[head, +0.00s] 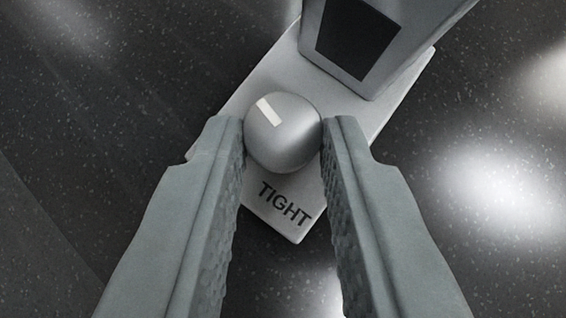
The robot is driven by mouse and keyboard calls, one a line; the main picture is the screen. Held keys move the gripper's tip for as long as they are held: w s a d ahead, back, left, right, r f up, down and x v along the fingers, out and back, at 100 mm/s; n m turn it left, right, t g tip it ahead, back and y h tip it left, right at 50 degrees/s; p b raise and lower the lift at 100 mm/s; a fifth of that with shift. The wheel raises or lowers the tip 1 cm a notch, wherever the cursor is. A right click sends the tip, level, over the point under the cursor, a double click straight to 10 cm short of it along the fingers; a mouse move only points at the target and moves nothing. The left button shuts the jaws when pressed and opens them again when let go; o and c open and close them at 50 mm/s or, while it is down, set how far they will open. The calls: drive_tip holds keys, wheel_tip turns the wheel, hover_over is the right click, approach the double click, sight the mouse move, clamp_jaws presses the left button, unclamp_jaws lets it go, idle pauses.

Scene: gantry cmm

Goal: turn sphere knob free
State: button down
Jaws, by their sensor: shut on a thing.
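The sphere knob (285,138) is a smooth grey ball with a short white mark on its upper left. It sits on a pale plate (262,88) that lies at a slant in the head view. The dark word TIGHT (285,203) is printed on the plate just below the knob. My gripper (284,140) is shut on the knob, one finger at its left side and one at its right. The fingertips touch the knob's sides. The white mark points to the upper left, away from the word TIGHT.
A grey block (395,25) with a dark square panel (356,40) rises from the plate's upper end, close behind the knob. The dark speckled surface (90,120) around the plate is clear, with bright reflections at the right.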

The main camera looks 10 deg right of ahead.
drive_tip(key=shift+n+y, duration=0.3)
drive_tip(key=shift+n, duration=0.1)
drive_tip(key=shift+d+n+y, duration=0.2)
drive_tip(key=shift+n+y, duration=0.2)
drive_tip(key=shift+n, duration=0.1)
drive_tip(key=shift+d+n+y, duration=0.1)
drive_tip(key=shift+n+y, duration=0.4)
drive_tip(key=shift+w+d+n+y, duration=0.1)
drive_tip(key=shift+d+n+y, duration=0.15)
drive_tip(key=shift+n+y, duration=0.95)
drive_tip(key=shift+w+d+n+g+y, duration=0.15)
drive_tip(key=shift+n+g+y, duration=0.45)
drive_tip(key=shift+n, duration=0.6)
drive_tip(key=shift+w+d+n+g+y, duration=0.15)
drive_tip(key=shift+n+g+y, duration=0.25)
drive_tip(key=shift+n+y, duration=0.55)
drive_tip(key=shift+s+n, duration=0.1)
drive_tip(key=shift+n, duration=0.35)
drive_tip(key=c, duration=1.2)
unclamp_jaws()
